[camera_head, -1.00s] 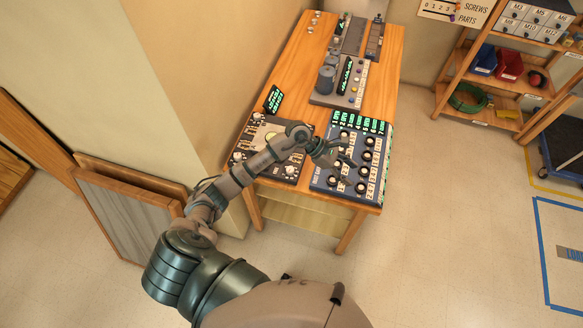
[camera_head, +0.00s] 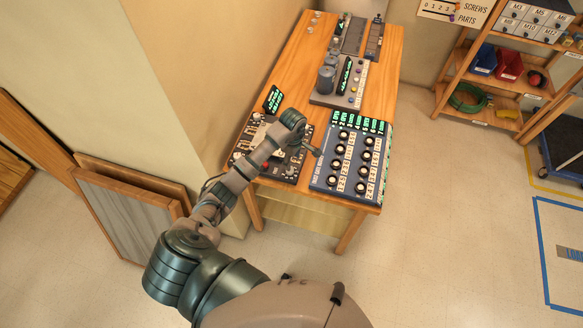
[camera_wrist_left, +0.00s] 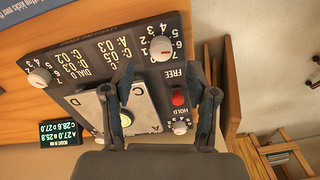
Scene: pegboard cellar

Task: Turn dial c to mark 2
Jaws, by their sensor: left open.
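The dial panel (camera_head: 286,173) is at the table's near left in the head view, partly hidden by my left arm. In the left wrist view it appears upside down, with white knobs around a pale plate lettered C, D and A (camera_wrist_left: 112,97). The knob nearest the letter C, seemingly dial c (camera_wrist_left: 161,48), is near the top, with numbers around it. Its exact mark is not clear. My right gripper is out of view.
A red HOLD button (camera_wrist_left: 179,97) lies beside the right finger in the wrist view. A blue panel with several knobs (camera_head: 350,165) is right of my gripper. A small display (camera_head: 273,99) and a grey device (camera_head: 341,85) stand farther back.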

